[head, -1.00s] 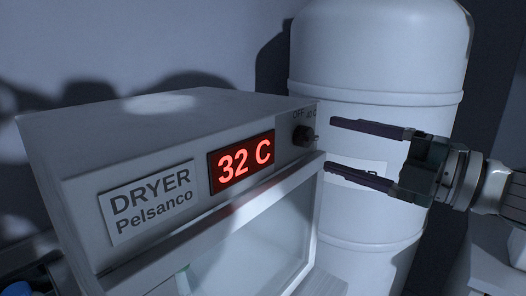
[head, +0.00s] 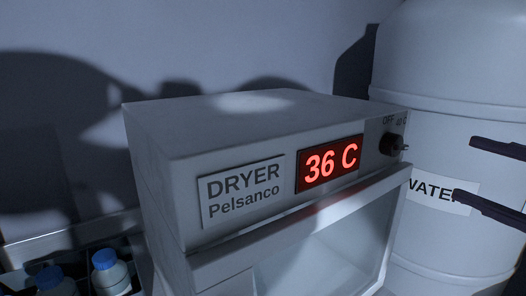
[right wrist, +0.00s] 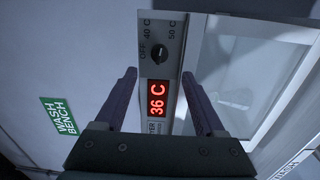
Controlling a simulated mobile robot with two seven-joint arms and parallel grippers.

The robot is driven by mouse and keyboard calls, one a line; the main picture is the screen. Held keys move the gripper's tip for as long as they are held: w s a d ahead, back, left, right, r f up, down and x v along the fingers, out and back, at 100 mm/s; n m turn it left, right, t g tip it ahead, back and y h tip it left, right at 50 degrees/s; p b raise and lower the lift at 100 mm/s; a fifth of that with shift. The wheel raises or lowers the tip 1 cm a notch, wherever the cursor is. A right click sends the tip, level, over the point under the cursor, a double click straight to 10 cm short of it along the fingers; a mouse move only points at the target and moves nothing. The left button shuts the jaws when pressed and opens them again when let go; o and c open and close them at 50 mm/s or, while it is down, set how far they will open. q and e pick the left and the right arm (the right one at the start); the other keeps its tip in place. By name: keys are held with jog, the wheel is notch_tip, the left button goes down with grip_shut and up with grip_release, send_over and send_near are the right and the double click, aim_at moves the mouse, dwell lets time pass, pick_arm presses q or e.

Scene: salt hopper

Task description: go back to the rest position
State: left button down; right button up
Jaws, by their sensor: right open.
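The dryer (head: 170,170) is a white box labelled "DRYER Pelsanco", with a red display (head: 329,163) reading 36 C. Its black knob (head: 394,145) sits at the top right of the front panel; the knob also shows in the right wrist view (right wrist: 158,54). My right gripper (head: 464,168) is open at the right edge of the head view, its two dark fingers apart and clear of the knob, with the rest of it out of frame. In the right wrist view its fingers (right wrist: 159,76) spread on either side of the display, empty. My left gripper is not in view.
A large white water tank (head: 440,60) stands to the right, behind the right fingers. A rack with blue-capped bottles (head: 110,272) is at the lower left.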

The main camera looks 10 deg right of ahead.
jog(key=s+a+f+m+g+h, duration=0.1)
jog(key=s+f+m+g+h, duration=0.15)
jog(key=f+m+h, duration=0.4)
jog(key=s+a+f+m+g+h, duration=0.1)
jog(key=f+m+g+h, duration=0.25)
jog(key=m, duration=0.55)
jog(key=s+a+f+m+g+y, duration=0.2)
jog(key=s+a+f+g, duration=0.15)
jog(key=s+a, duration=0.3)
jog(key=s+a+f+m+g+y, duration=0.2)
jog(key=s+a+m+g, duration=0.15)
jog(key=s+a, duration=0.35)
notch_tip(320, 180, up, 34)
jog(key=d+n+p, duration=0.1)
jog(key=p, duration=3.2)
jog(key=shift+d+f+h+p, duration=0.25)
jog(key=shift+h+p, duration=0.05)
jog(key=shift+p, duration=0.1)
jog(key=shift+s, duration=0.1)
